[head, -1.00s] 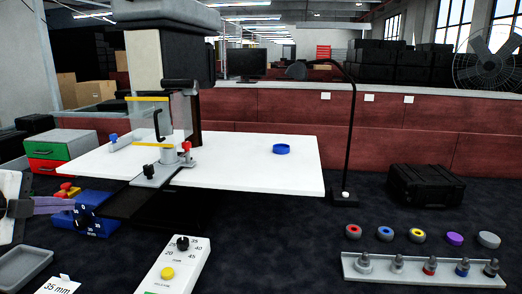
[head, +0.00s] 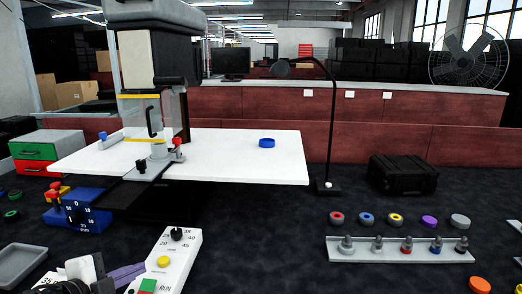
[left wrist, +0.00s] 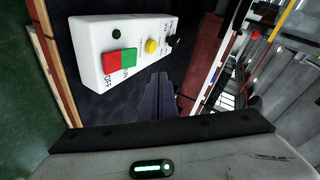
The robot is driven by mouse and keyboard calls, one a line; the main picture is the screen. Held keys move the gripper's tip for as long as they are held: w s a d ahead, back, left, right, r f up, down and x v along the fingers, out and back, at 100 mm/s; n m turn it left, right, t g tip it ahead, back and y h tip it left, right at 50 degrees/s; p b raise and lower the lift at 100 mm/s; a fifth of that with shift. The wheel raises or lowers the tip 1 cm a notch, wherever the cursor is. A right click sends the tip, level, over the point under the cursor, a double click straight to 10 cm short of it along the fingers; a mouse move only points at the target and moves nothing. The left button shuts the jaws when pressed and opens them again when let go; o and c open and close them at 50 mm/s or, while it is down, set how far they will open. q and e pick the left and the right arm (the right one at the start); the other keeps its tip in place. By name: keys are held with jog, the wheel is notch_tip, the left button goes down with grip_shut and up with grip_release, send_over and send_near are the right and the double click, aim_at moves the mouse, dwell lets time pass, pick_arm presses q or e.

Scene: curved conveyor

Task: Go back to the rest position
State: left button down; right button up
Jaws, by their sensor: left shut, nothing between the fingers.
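My left gripper (head: 132,272) is at the bottom left of the head view, at the near end of the white control box (head: 180,248). Its purple-grey fingers are shut with nothing between them. In the left wrist view the closed fingers (left wrist: 160,95) point toward the dark floor, beside the control box (left wrist: 95,40) with its red and green buttons and yellow knob. I cannot tell whether they touch the box. My right gripper is in neither view.
A white table (head: 240,165) with a blue ring (head: 267,143) and a machine stands ahead. A blue box (head: 88,220) and grey tray (head: 20,264) are at left. A peg rack (head: 395,252) with several coloured rings behind it is at right. Dark floor between is clear.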

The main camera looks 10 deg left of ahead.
pick_arm(q)
jog(key=s+d+f+n, duration=0.3)
jog(key=d+f, duration=0.2)
jog(key=d, duration=0.2)
jog(key=s+d+f+n+g, duration=0.3)
jog(key=s, duration=0.4)
jog(key=s+d+f+n+g, duration=0.3)
jog(key=s+d+f, duration=0.1)
jog(key=s, duration=0.3)
jog(key=s+d+f+n+g, duration=0.3)
jog(key=s, duration=0.5)
jog(key=w+d+f+t+h, duration=0.1)
jog(key=w+d+f+t, duration=0.1)
jog(key=f, duration=0.4)
jog(key=w+d+f+t, duration=0.2)
jog(key=d+f, duration=0.1)
jog(key=f, duration=0.3)
jog(key=shift+d+f+t+h, duration=0.2)
jog(key=shift+d+t+h, duration=0.1)
jog(key=shift+d+h, duration=0.1)
